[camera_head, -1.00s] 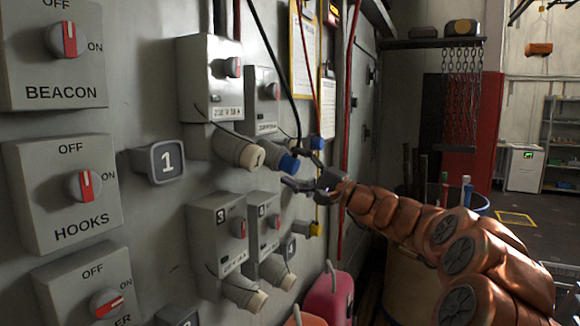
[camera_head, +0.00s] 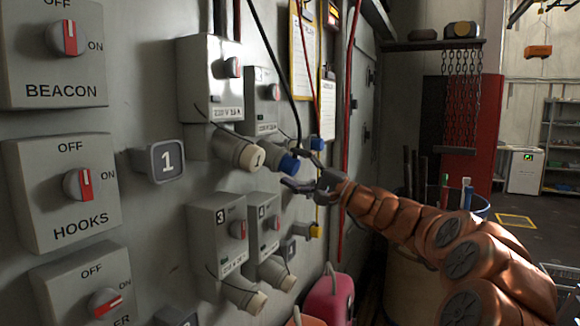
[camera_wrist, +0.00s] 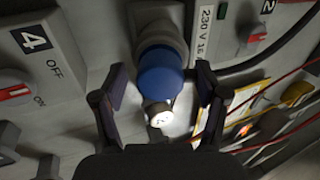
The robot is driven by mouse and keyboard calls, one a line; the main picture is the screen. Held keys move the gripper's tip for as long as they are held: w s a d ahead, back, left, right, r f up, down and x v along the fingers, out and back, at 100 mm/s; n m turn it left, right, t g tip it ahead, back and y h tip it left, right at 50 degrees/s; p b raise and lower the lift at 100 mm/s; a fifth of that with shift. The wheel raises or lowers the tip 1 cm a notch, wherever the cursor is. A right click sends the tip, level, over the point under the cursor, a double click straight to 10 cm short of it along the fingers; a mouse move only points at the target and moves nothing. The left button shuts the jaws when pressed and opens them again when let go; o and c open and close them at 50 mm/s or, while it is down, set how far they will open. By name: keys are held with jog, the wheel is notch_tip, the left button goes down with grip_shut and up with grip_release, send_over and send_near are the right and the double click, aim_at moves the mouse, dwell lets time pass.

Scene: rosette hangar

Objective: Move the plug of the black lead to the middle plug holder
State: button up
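The blue plug (camera_head: 289,163) sits in the grey outlet under the second switch box, and a black lead (camera_head: 285,75) hangs down to beside it. In the wrist view the blue plug (camera_wrist: 160,78) points toward me, with a pale round end. My gripper (camera_head: 302,170) is open at the plug; its fingers (camera_wrist: 158,105) stand on either side with visible gaps. The lead's joint to the plug is hidden by a finger.
Switch boxes and outlets with pale ends, such as the upper left outlet (camera_head: 238,152), crowd the wall. Red cables (camera_head: 347,120) hang behind. A pink object (camera_head: 330,300) stands below.

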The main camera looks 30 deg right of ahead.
aim_at(296, 169)
grip_shut()
dwell(0.5)
jog(key=shift+f, duration=0.1)
jog(key=shift+b+v, duration=1.3)
jog(key=shift+v, duration=1.65)
